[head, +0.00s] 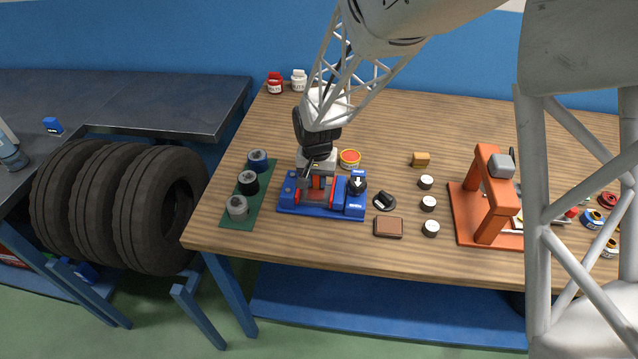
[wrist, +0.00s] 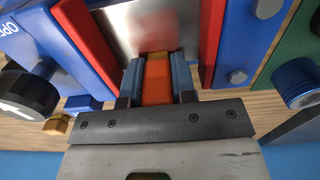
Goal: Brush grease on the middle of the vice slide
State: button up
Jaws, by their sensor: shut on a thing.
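The blue vice (head: 345,207) with red jaws stands near the front left of the wooden table. Its bare metal slide (wrist: 135,28) lies between the red jaws in the wrist view. My gripper (head: 316,176) is over the vice, pointing down. In the wrist view my gripper (wrist: 158,78) is shut on an orange brush handle (wrist: 158,85) between its blue finger pads. A yellow-sided tin (head: 350,159) with an orange-red top stands behind the vice.
A green mat (head: 259,200) with several round knobs lies left of the vice. A black knob (head: 357,184) is at the vice's right end. A brown block (head: 388,227), white-topped pucks (head: 428,204) and an orange press (head: 486,200) stand to the right.

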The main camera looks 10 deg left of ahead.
aim_at(311, 201)
jog(key=shift+a, duration=0.45)
jog(key=shift+s+d, duration=0.1)
jog(key=shift+s, duration=2.6)
jog(key=shift+w, duration=2.65)
jog(key=shift+w+r, duration=0.1)
jog(key=shift+r, duration=3.9)
jog(key=shift+d, duration=0.1)
